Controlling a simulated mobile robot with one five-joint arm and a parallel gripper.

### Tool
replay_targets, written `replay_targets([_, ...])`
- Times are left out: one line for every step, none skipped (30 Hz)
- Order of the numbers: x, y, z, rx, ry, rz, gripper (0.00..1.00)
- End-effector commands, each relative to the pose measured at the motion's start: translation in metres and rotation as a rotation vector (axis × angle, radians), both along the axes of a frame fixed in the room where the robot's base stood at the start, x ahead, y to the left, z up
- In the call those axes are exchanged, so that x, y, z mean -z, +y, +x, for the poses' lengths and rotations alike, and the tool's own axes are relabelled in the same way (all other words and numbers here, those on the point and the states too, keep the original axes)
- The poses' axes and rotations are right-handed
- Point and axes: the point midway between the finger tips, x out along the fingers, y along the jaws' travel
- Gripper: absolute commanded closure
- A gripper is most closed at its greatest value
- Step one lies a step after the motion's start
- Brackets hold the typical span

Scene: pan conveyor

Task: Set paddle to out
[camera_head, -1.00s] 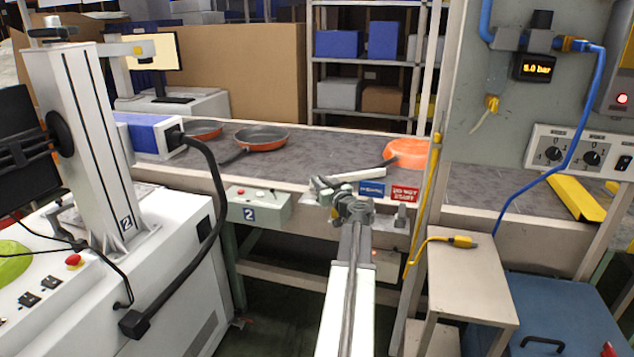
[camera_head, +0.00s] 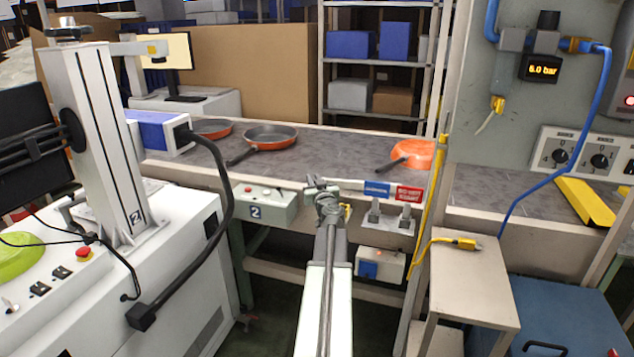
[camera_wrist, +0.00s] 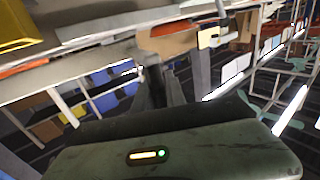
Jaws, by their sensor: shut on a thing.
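The paddle (camera_head: 347,184) is a pale flat bar at the near edge of the conveyor (camera_head: 330,150). It lies roughly along that edge, its left end at my gripper. My gripper (camera_head: 320,186) is at the conveyor's near edge and appears shut on the paddle's left end. The jaws hide the exact contact. In the wrist view my dark gripper fingers (camera_wrist: 163,82) are close together, and what lies between them is hard to make out.
An orange pan (camera_head: 415,152) lies upside down on the belt at right. Another pan (camera_head: 270,136) sits further left. Blue and red labels (camera_head: 392,191) stand right of my gripper. A yellow post (camera_head: 432,210), a small table (camera_head: 474,275) and a white machine (camera_head: 150,285) flank my arm.

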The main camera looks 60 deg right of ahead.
Motion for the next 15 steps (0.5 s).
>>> replay_targets([-0.0002, 0.0014, 0.0050, -0.010, -0.001, 0.001, 1.00])
replay_targets([-0.0002, 0.0007, 0.0049, -0.008, -0.001, 0.001, 1.00])
replay_targets([-0.0002, -0.0003, 0.0045, -0.005, -0.001, 0.001, 1.00])
replay_targets([-0.0002, -0.0011, 0.0043, -0.004, -0.001, 0.001, 1.00])
replay_targets([-0.0003, -0.0017, 0.0041, -0.002, -0.001, 0.001, 1.00])
replay_targets([-0.0003, -0.0026, 0.0039, 0.000, -0.001, 0.001, 1.00])
replay_targets([-0.0003, -0.0031, 0.0038, 0.001, -0.001, 0.001, 1.00])
replay_targets([-0.0003, -0.0037, 0.0037, 0.002, -0.001, 0.001, 1.00])
replay_targets([-0.0003, -0.0043, 0.0035, 0.004, -0.001, 0.001, 1.00])
replay_targets([-0.0003, -0.0046, 0.0034, 0.004, -0.001, 0.001, 1.00])
replay_targets([-0.0003, -0.0050, 0.0032, 0.005, -0.001, 0.001, 1.00])
replay_targets([-0.0003, -0.0054, 0.0031, 0.006, -0.001, 0.001, 1.00])
replay_targets([-0.0003, -0.0056, 0.0030, 0.007, -0.001, 0.001, 1.00])
replay_targets([-0.0003, -0.0059, 0.0028, 0.007, -0.001, 0.001, 1.00])
replay_targets([-0.0003, -0.0061, 0.0026, 0.008, -0.001, 0.001, 1.00])
